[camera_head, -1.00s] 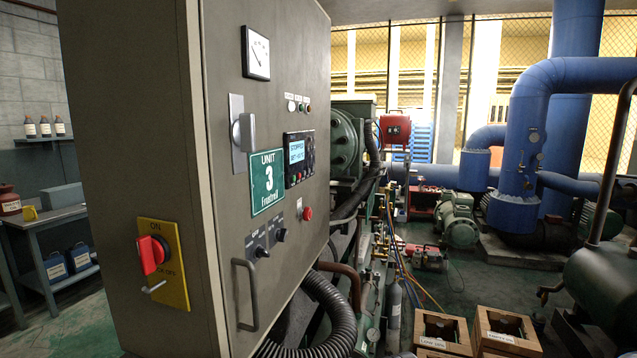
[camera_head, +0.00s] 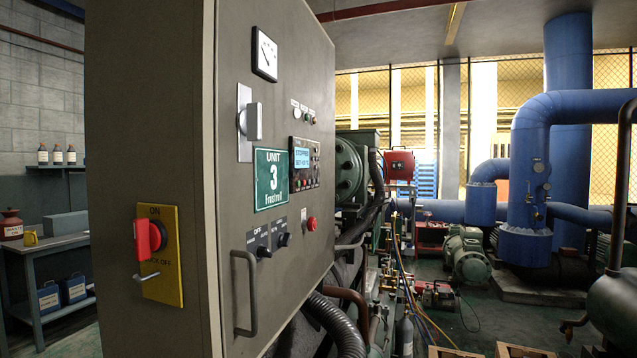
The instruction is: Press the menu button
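A grey control cabinet (camera_head: 190,60) stands at left centre, its door seen at a slant. On the door, right of the green Unit 3 sign (camera_head: 271,180), is a small control panel (camera_head: 304,164) with a lit blue display (camera_head: 302,157). Small dark buttons (camera_head: 315,163) sit along the panel's right side. Their labels are too small to read, so I cannot tell which one is the menu button. My gripper is not in view.
A red rotary switch (camera_head: 150,238) on a yellow plate and a door handle (camera_head: 245,292) stick out from the cabinet. Pipes, hoses and a green pump (camera_head: 468,256) fill the right side. A workbench (camera_head: 50,262) stands at far left.

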